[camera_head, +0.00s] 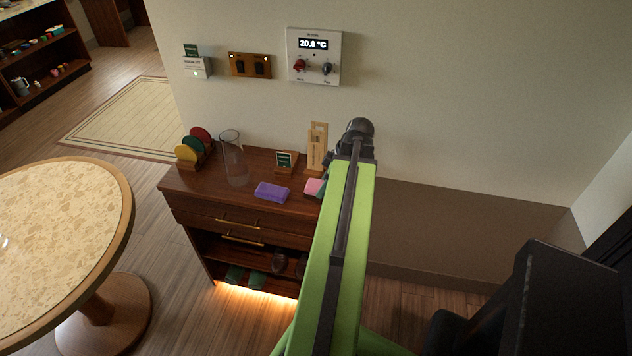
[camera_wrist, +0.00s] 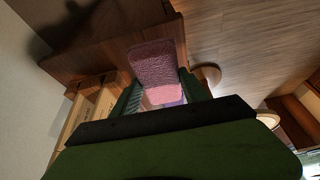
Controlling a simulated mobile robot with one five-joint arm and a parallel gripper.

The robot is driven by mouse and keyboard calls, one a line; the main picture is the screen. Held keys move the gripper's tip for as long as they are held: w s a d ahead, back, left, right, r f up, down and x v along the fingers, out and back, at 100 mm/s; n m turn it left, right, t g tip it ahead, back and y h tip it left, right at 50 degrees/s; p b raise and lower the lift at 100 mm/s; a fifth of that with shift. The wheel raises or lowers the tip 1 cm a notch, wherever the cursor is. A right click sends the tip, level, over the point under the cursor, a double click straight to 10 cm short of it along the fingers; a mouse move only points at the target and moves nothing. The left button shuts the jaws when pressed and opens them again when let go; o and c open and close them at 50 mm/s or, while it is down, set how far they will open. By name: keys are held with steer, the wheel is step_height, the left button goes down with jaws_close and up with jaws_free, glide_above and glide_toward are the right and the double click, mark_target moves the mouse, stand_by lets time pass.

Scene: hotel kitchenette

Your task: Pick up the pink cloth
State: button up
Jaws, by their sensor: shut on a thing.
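The pink cloth (camera_wrist: 154,64) is a small textured pad between my gripper's fingers in the wrist view. My gripper (camera_wrist: 160,93) is shut on it, with the green fingers on either side. In the head view a small part of the pink cloth (camera_head: 314,187) shows at the right end of the wooden cabinet top, beside my green arm. The arm hides the rest of it and most of the gripper. I cannot tell whether the cloth touches the cabinet top.
On the cabinet (camera_head: 200,188) are a purple block (camera_head: 271,192), a clear glass vase (camera_head: 234,160), a rack of coloured discs (camera_head: 196,147), a small sign (camera_head: 286,161) and a wooden holder (camera_head: 317,150). A round table (camera_head: 125,215) stands at the left. The wall is close behind.

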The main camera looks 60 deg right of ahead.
steer(key=s+d+r+p, duration=0.1)
steer(key=s+r+p, duration=0.3)
steer(key=s, duration=0.4)
steer(key=shift+s+d+r, duration=0.2)
steer(key=shift+s+r, duration=0.1)
steer(key=shift+r, duration=0.25)
steer(key=o, duration=0.7)
steer(key=c, duration=0.5)
